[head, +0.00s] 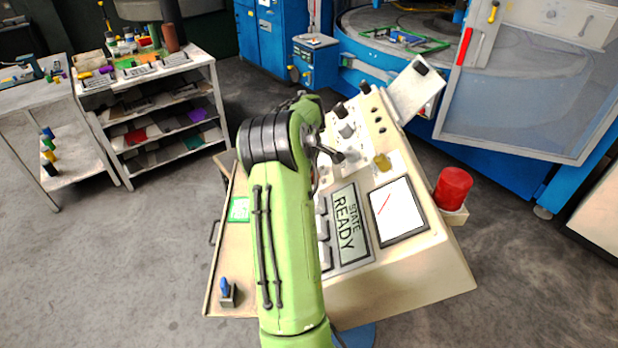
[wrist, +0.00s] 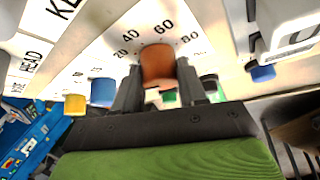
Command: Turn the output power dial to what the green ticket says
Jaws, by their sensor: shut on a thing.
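My gripper (wrist: 158,88) is shut on an orange-brown dial knob (wrist: 157,62) in the wrist view, one dark finger on each side. A printed scale around the knob reads 20, 40, 60 and 80. The knob's pointer is not visible, so its setting cannot be told. The label naming this dial is not readable. In the head view my green arm reaches over the beige control console (head: 400,285) and hides part of its panel. A green-and-white ticket (head: 239,209) lies on the console's left ledge; its writing is too small to read.
The console has a display reading STATE READY (head: 347,222), a white meter (head: 397,210) with a red needle, and a red button (head: 453,187). In the wrist view, blue (wrist: 103,91) and yellow (wrist: 75,104) knobs sit left of the held one. A loaded shelf (head: 160,110) stands behind left.

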